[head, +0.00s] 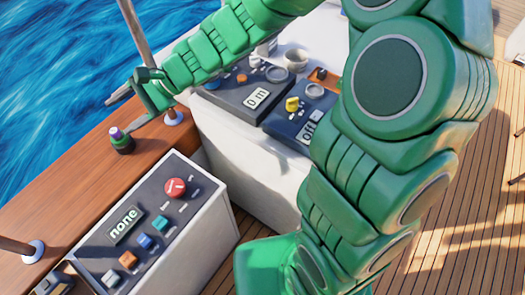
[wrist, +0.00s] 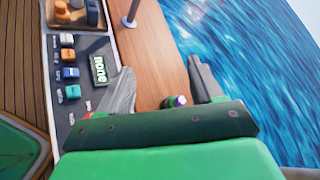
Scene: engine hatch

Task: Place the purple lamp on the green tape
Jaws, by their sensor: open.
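The purple lamp (head: 116,133) is a small upright piece with a purple top and a dark body, on the wooden rail. Green shows low on it; I cannot tell if this is the green tape or part of the lamp. In the wrist view the lamp (wrist: 178,100) shows just past my gripper's palm edge, between the fingers and nearer the right one, its lower part partly hidden. My gripper (head: 118,115) is open and empty, its fingers close above the lamp. The fingers (wrist: 162,68) are spread apart in the wrist view. No separate green tape is clearly visible.
A white control box (head: 202,243) with a red button and a "none" display stands beside the wooden rail (head: 75,190). More consoles (head: 300,125) stand behind. Metal posts (head: 135,30) rise from the rail. Water lies beyond it. My arm hides much of the right side.

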